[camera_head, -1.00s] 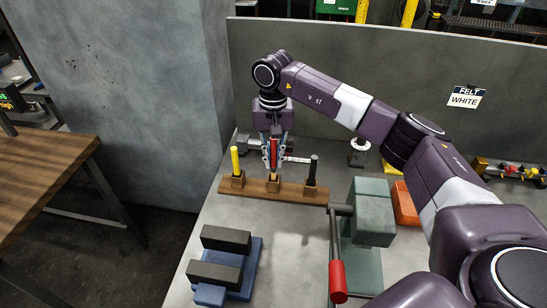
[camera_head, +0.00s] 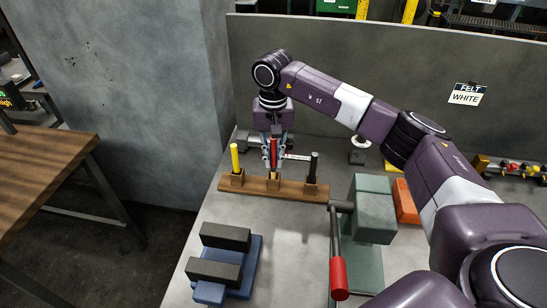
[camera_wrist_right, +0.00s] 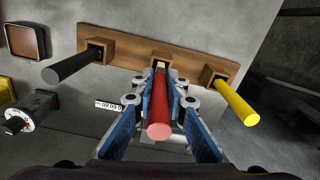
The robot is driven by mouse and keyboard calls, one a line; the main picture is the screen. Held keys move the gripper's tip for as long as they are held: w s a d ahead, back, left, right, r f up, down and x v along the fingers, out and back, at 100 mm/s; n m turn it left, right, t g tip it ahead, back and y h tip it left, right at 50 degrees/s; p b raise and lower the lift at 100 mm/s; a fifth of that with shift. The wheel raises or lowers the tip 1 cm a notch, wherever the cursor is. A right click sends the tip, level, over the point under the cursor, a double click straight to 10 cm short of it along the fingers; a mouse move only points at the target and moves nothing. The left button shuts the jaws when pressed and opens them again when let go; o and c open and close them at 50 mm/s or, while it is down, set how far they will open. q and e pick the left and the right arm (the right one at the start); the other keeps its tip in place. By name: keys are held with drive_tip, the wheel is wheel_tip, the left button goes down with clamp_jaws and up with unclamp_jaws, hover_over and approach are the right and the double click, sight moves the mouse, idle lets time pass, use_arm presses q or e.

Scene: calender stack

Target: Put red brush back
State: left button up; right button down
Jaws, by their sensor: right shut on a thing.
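The red brush (camera_head: 273,152) is upright between the fingers of my right gripper (camera_head: 273,162), which is shut on its handle. In the right wrist view the red handle (camera_wrist_right: 159,110) points toward the camera between the blue finger pads, and its far end meets the middle socket (camera_wrist_right: 160,63) of the wooden rack. The wooden rack (camera_head: 256,187) lies on the bench with a yellow-handled brush (camera_head: 235,158) in its left socket and a black-handled brush (camera_head: 313,168) in its right socket. I cannot tell how deep the red brush sits. My left gripper is not in view.
A blue fixture with two dark blocks (camera_head: 222,262) lies in front of the rack. A green vise-like machine with a red-handled lever (camera_head: 338,278) stands to the right. An orange bin (camera_head: 405,203) is beside it. A grey panel (camera_head: 400,75) rises behind the bench.

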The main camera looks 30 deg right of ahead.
sight(273, 166)
drive_tip(key=shift+f+b, duration=1.5)
drive_tip(key=shift+f, duration=0.4)
idle(0.8)
drive_tip(key=c, duration=1.8)
unclamp_jaws()
drive_tip(key=shift+c, duration=0.2)
drive_tip(key=shift+r, duration=0.1)
wheel_tip(273, 166, up, 12)
drive_tip(key=shift+f, duration=0.1)
